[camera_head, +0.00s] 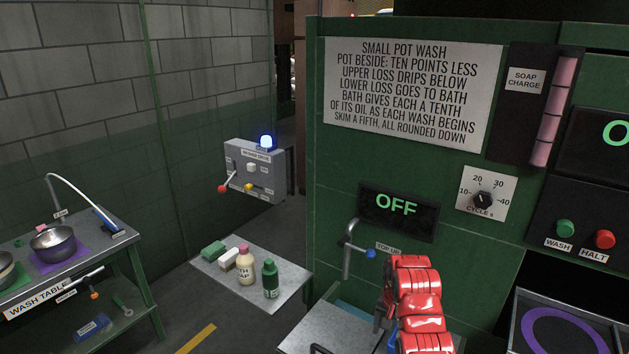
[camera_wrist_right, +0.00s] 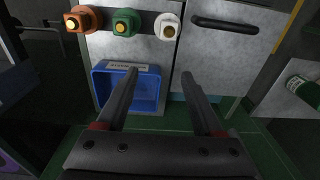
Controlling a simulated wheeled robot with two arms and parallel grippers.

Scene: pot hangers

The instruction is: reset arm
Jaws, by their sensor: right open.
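My right arm, red, comes up at the bottom of the head view in front of the green wash machine (camera_head: 340,175). Its dark gripper there is mostly hidden behind the arm. In the right wrist view my right gripper (camera_wrist_right: 160,74) has its two dark fingers apart, with nothing between them. Beyond the fingers are a blue bin (camera_wrist_right: 148,92) and a grey metal front with orange, green and white knobs (camera_wrist_right: 123,22). My left gripper is not in view.
A metal shelf (camera_head: 215,275) holds bottles and sponges. The wash table (camera_head: 100,240) with pots stands at left. A tap with a blue handle (camera_head: 370,254) is close to my right arm. A dark handle (camera_wrist_right: 225,25) and a green bottle (camera_wrist_right: 303,90) show in the wrist view.

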